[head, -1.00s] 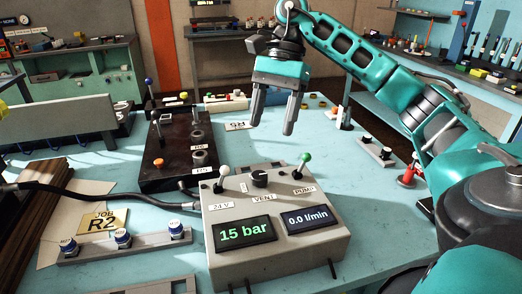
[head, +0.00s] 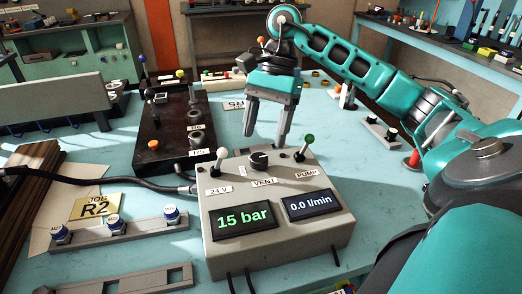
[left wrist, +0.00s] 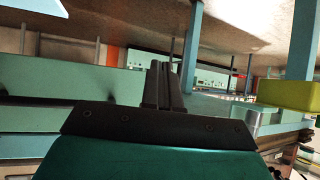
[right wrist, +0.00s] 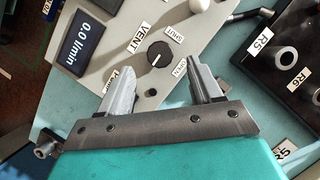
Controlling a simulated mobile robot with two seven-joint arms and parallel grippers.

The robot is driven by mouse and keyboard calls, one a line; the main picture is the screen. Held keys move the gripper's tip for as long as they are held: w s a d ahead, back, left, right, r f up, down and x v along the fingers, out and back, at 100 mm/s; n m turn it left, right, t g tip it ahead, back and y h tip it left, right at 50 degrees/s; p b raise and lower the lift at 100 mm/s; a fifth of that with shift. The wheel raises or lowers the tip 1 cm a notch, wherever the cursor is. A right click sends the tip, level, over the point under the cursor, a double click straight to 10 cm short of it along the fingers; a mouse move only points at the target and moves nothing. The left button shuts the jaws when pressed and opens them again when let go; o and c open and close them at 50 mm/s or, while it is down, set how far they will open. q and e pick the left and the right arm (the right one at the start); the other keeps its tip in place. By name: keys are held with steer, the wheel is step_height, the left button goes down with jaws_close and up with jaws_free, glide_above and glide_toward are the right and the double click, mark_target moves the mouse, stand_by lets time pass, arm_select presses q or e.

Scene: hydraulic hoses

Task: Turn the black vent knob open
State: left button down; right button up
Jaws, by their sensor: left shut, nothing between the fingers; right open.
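The black vent knob (head: 258,160) stands on top of the grey control box (head: 222,262), between a white-tipped lever (head: 220,163) and a green-tipped lever (head: 305,147). In the right wrist view the knob (right wrist: 159,55) shows a pale mark, with SHUT and OPEN labels beside it. My right gripper (head: 267,138) is open, pointing down just behind and above the knob. In the right wrist view its fingers (right wrist: 160,75) straddle the line to the knob, with nothing between them. My left gripper (left wrist: 166,72) shows only in the left wrist view, shut and empty.
The box displays read 15 bar (head: 243,219) and 0.0 l/min (head: 309,204). A dark manifold block (head: 160,160) with fittings stands behind left. A black hose (head: 110,184) reaches the box from the left. A rail with blue-capped parts (head: 115,226) lies at left.

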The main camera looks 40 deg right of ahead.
mark_target(260, 156)
steer(key=shift+x, duration=2.3)
steer(key=c, duration=1)
